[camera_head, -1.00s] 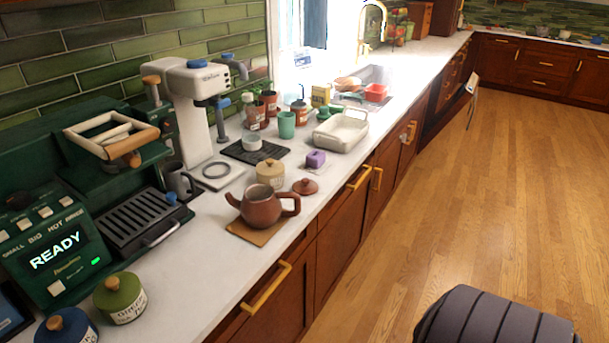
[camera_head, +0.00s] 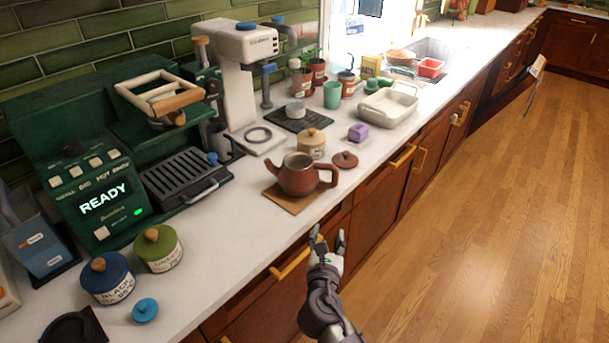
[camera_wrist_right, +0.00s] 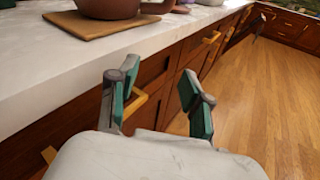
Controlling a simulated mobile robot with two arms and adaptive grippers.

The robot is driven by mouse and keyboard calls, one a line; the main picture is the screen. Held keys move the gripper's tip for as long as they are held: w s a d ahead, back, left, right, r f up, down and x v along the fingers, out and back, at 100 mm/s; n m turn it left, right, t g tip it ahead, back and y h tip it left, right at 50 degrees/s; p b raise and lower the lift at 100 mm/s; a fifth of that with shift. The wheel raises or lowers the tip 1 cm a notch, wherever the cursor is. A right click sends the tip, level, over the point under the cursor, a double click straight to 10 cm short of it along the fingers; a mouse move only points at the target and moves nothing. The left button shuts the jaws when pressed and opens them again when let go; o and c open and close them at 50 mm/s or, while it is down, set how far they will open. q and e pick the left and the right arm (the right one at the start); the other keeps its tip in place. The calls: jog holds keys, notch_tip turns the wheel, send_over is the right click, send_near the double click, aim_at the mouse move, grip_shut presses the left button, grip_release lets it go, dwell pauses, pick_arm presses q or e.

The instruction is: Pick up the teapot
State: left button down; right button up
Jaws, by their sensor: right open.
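The brown teapot (camera_head: 297,176) stands upright without its lid on a wooden board (camera_head: 292,200) near the counter's front edge. Its spout points left and its handle points right. A brown lid (camera_head: 345,160) lies on the counter to the right of the teapot. My right gripper (camera_head: 328,236) is open and empty, in front of the counter edge and below the teapot. In the right wrist view the open fingers (camera_wrist_right: 158,92) have nothing between them, and the teapot's bottom (camera_wrist_right: 108,8) shows at the top. My left gripper is not in view.
A beige canister (camera_head: 311,144), a purple block (camera_head: 358,132) and a white dish (camera_head: 387,109) stand behind and right of the teapot. The green coffee machine (camera_head: 95,190) is at the left. Drawer handles (camera_head: 290,264) stick out below the counter. The floor at right is clear.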

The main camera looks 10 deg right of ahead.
jog(key=n+t+h, duration=0.1)
send_near(335, 178)
jog(key=x, duration=0.5)
jog(key=shift+w+d+f+p, duration=0.1)
jog(key=shift+d+f+p, duration=0.05)
jog(key=shift+f+p, duration=0.15)
jog(key=x, duration=0.5)
jog(key=shift+w+r+p, duration=0.3)
jog(key=shift+w+p, duration=0.1)
jog(key=shift+w, duration=0.05)
jog(key=shift+s, duration=0.1)
grip_shut()
jog(key=shift+r, duration=0.15)
